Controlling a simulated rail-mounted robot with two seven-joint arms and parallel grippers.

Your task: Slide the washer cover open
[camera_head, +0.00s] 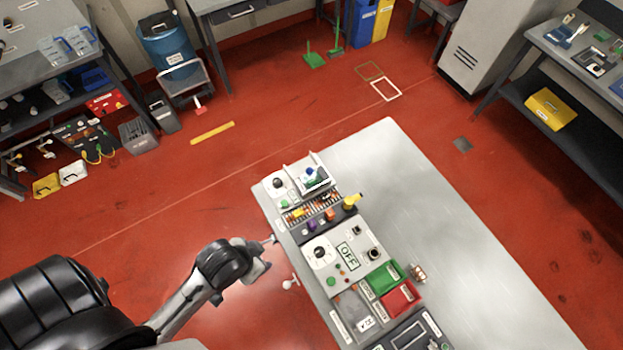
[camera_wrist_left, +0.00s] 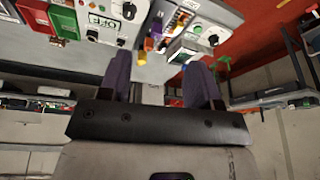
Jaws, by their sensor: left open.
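A board of panels (camera_head: 348,249) lies along the left side of the grey table. At its far end is a white box with a raised, partly clear top (camera_head: 312,174) and coloured parts inside; it also shows in the left wrist view (camera_wrist_left: 181,50). I cannot tell for sure which part is the washer cover. My left gripper (camera_head: 268,241) is just left of the table edge, beside the row of coloured pieces. In the left wrist view its two dark fingers (camera_wrist_left: 158,72) stand apart with nothing held between them. My right gripper is not in view.
A black dial (camera_head: 320,253), an OFF label (camera_head: 347,256), a green bin (camera_head: 387,277) and a red bin (camera_head: 401,297) sit nearer on the board. The table's right side (camera_head: 440,220) is mostly clear.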

